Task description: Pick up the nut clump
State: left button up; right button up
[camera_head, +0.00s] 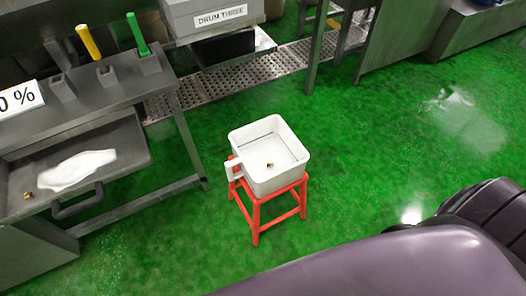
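A small brown lump (269,165), which looks like a nut clump, lies on the floor of a white square tub (247,160) with a handle on its left side. The tub stands on a red stool (256,212). Another small brown piece (27,195) lies in the dark metal tray (120,150) at the left, beside a white powdery patch (76,170). Both brown pieces are too small to tell clearly which is the nut clump. Neither of my grippers shows; only dark parts that look like my own body show at the lower right.
Yellow (88,42) and green (138,34) handled tools stand in holders on the metal bench at left. A grey box labelled DRUM THREE (215,18) is at the top. A drain grate (225,80) crosses the floor. Green floor (370,150) is clear right of the stool.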

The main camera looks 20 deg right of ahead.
aim_at(27, 195)
jog(key=u, duration=1.25)
jog(key=i+j+z, duration=0.2)
jog(key=z, duration=0.25)
jog(key=i+j+z, duration=0.1)
jog(key=j+z, duration=0.35)
